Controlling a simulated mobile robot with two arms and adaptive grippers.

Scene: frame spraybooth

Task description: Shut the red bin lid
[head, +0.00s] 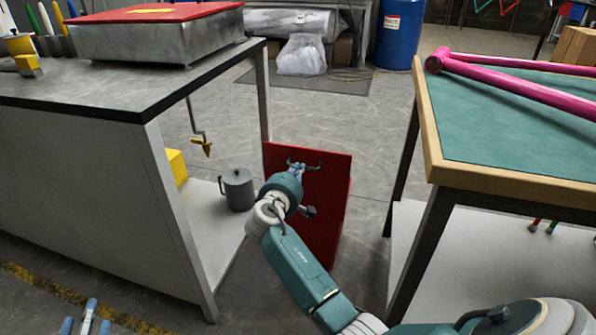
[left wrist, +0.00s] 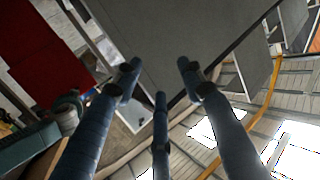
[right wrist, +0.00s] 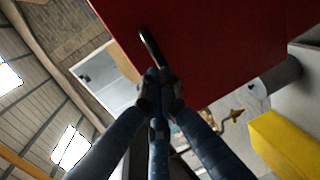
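A flat red panel (head: 330,195) with a dark handle stands upright and slightly tilted beside the left bench's lower shelf. It fills much of the right wrist view (right wrist: 230,45), with its black handle (right wrist: 149,42). My right gripper (head: 303,168) is at this handle, its fingers drawn together on it (right wrist: 160,80); the fingers hide part of the handle. A metal box (head: 150,40) with a red lid (head: 110,14) lying flat on it sits on the left bench top. My left gripper (head: 85,322) is low at the left; its fingers are spread and empty (left wrist: 160,85).
A grey jug (head: 237,188) stands on the left bench's shelf, close to the red panel. A yellow block (head: 177,167) is behind it. A green-topped table (head: 500,120) carrying a pink frame (head: 520,85) stands right. Bare floor lies between the panel and this table.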

